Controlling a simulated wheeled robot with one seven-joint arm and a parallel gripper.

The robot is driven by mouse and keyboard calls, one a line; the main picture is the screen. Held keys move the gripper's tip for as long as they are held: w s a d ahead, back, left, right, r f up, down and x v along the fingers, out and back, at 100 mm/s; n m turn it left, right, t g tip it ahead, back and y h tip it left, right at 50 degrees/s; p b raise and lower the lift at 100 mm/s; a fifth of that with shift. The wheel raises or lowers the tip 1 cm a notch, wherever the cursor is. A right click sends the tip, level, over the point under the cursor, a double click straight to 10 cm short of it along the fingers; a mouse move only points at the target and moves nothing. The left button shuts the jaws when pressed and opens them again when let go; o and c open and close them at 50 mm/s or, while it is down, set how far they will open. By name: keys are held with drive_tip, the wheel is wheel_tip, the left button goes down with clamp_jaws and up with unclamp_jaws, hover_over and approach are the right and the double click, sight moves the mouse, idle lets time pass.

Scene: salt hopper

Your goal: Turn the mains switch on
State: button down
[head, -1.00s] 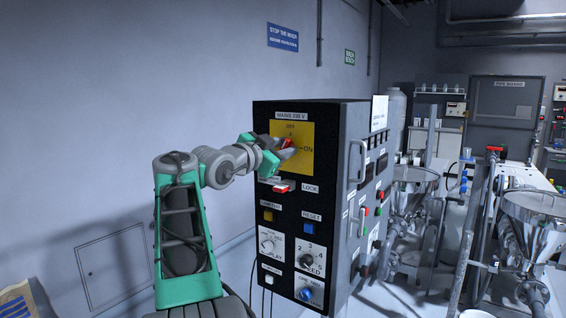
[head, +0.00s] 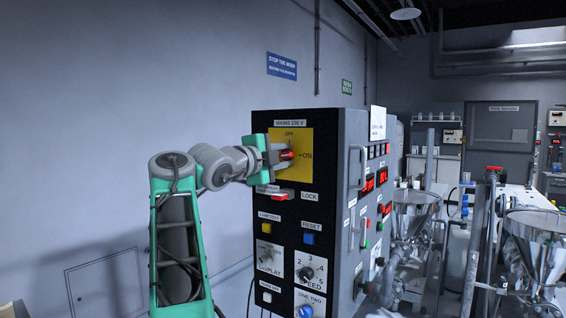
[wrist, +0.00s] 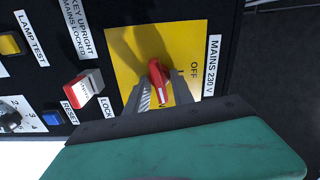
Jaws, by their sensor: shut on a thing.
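The mains switch is a red handle (head: 287,154) on a yellow plate (head: 305,172) at the top of the black panel front. My gripper (head: 284,155) is at the plate from the left, shut on the handle. In the wrist view the red handle (wrist: 157,78) sits between the two grey fingers (wrist: 161,93). The handle lies level, pointing towards the ON mark (head: 307,156) and away from OFF (wrist: 194,72). The fingers hide part of it.
A red and white lock piece (head: 281,196) sits just below the plate, beside LOCK. Lit red displays (head: 382,176) show on the cabinet's side. A door handle (head: 356,166) sticks out there. Steel hoppers (head: 415,200) stand to the right.

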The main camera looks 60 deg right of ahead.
drive_tip(key=shift+m+b, duration=0.3)
drive_tip(key=shift+m, duration=0.5)
drive_tip(key=c, duration=1.4)
unclamp_jaws()
drive_tip(key=shift+c, duration=0.2)
drive_tip(key=w+a+b, duration=0.1)
drive_tip(key=a, duration=0.6)
drive_tip(key=shift+a, duration=0.35)
drive_tip(key=shift+w, duration=0.2)
